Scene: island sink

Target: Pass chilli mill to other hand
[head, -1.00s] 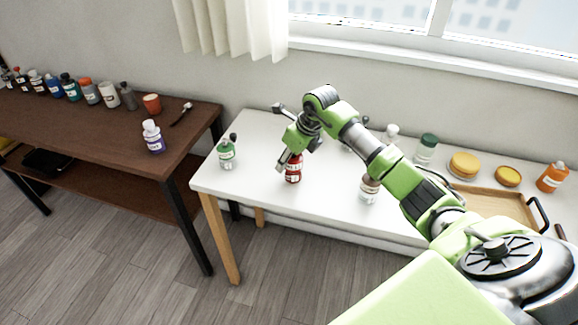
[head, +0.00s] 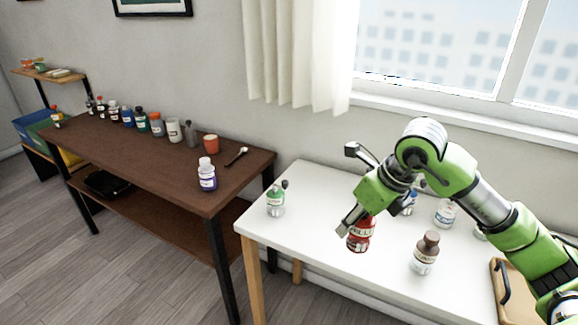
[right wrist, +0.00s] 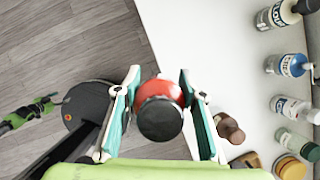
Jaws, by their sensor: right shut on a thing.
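The chilli mill (head: 361,236) is a red bottle with a white-lettered label, upright near the front part of the white table. My right gripper (head: 352,220) is shut on its upper part. In the right wrist view, the mill's black cap and red body (right wrist: 159,108) sit between the two teal-padded fingers of my right gripper (right wrist: 158,88). I cannot tell whether the mill's base touches the table. My left gripper does not show clearly in either view.
The white table (head: 320,255) also holds a green bottle (head: 275,200), a brown-capped bottle (head: 426,253), a clear bottle (head: 446,212) and a wooden tray (head: 500,290). A brown table (head: 150,165) with several bottles stands left. Open floor (head: 170,295) lies in front.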

